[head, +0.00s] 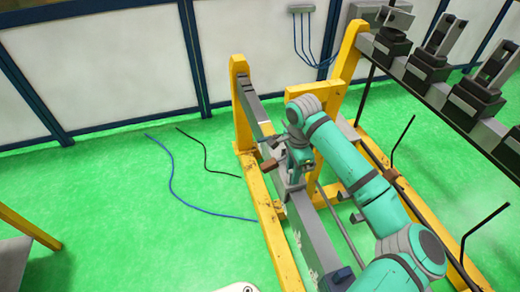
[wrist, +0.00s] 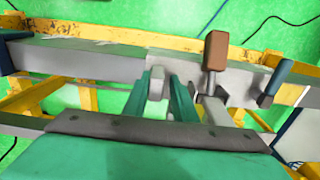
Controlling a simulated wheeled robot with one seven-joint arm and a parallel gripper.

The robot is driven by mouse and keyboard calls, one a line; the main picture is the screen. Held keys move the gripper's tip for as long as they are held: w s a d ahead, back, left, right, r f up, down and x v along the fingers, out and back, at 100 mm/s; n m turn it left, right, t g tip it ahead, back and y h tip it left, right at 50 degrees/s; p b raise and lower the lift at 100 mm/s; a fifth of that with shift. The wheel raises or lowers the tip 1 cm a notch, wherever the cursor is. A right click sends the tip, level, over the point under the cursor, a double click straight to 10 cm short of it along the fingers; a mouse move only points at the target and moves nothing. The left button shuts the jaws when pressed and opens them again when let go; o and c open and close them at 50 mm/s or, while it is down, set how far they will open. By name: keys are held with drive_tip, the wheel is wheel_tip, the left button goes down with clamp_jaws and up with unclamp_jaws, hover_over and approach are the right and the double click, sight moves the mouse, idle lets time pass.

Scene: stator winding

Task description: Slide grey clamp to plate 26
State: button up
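The grey clamp (wrist: 156,84) is on the long grey rail (wrist: 90,58) in the wrist view. A lever with a brown handle (wrist: 215,50) stands just right of it. My gripper (wrist: 157,90) has its two teal fingers on either side of the clamp's upright grey part, and they look closed on it. In the head view my gripper (head: 293,165) is down at the rail, hiding most of the clamp; a brown handle (head: 268,165) shows to its left. I see no readable plate number, so plate 26 cannot be told apart.
A dark blue lever (wrist: 272,85) stands on the rail right of my gripper. Yellow posts (head: 241,100) carry the rail. Several dark clamps (head: 430,60) line a higher rail at the right. Blue and black cables (head: 185,185) lie on the open green floor at left.

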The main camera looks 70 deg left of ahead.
sight(283, 161)
drive_tip(key=shift+w+a, duration=0.15)
drive_tip(key=shift+a, duration=2.1)
drive_tip(key=shift+w+a, duration=0.15)
drive_tip(key=shift+a, duration=2.05)
drive_tip(key=shift+w+a, duration=0.2)
drive_tip(key=shift+a, duration=1.95)
drive_tip(key=shift+w+a, duration=0.15)
drive_tip(key=shift+a, duration=2)
drive_tip(key=shift+w+a, duration=0.2)
drive_tip(key=shift+a, duration=2.45)
drive_tip(key=shift+d, duration=0.25)
drive_tip(key=shift+o, duration=1.4)
wheel_tip(283, 161, up, 10)
